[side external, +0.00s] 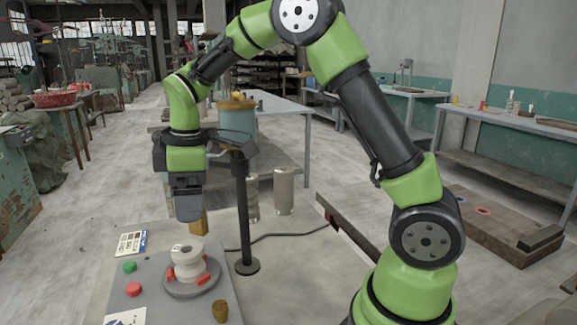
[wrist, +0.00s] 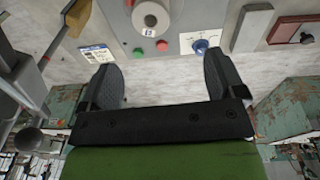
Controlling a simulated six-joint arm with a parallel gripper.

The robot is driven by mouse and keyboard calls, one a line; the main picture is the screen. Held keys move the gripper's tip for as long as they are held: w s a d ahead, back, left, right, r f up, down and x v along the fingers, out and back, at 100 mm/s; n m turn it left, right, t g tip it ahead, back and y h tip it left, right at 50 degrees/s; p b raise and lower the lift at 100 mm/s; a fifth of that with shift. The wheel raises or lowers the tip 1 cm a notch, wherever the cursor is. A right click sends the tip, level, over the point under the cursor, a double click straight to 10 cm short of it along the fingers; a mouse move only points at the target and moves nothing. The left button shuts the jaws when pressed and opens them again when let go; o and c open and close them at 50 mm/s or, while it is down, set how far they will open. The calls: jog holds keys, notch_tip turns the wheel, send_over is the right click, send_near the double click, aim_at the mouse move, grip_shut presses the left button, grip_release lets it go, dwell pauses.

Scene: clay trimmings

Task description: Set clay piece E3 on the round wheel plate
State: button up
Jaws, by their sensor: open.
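The round grey wheel plate (side external: 205,289) sits on a grey wheel housing (side external: 150,285), with red blocks around its middle. A white, waisted round piece (side external: 188,268) stands upright at its centre. Its small mark is too blurred to read, so I cannot tell whether it is clay piece E3. It also shows from above at the top of the wrist view (wrist: 150,15). My gripper (side external: 188,218) hangs above and apart from the plate, pointing down. In the wrist view its two dark fingers (wrist: 160,75) are spread, with nothing seen between them.
A tan block (side external: 199,222) shows just below my gripper; its depth is unclear. A brown plug-like piece (side external: 220,311) stands at the housing's front. Green (side external: 129,267) and red (side external: 133,289) buttons sit left of the plate. A dark post (side external: 242,210) rises at right.

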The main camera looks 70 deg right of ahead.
jog(key=s+a+r+m+t+y, duration=0.1)
jog(key=s+a+r+m+t, duration=0.15)
jog(key=s+r+m, duration=0.65)
jog(key=s+m+t, duration=0.3)
jog(key=s+m, duration=0.1)
jog(key=s, duration=0.7)
jog(key=shift+s+r+y, duration=0.25)
jog(key=shift+s+y, duration=0.05)
jog(key=shift+s, duration=0.05)
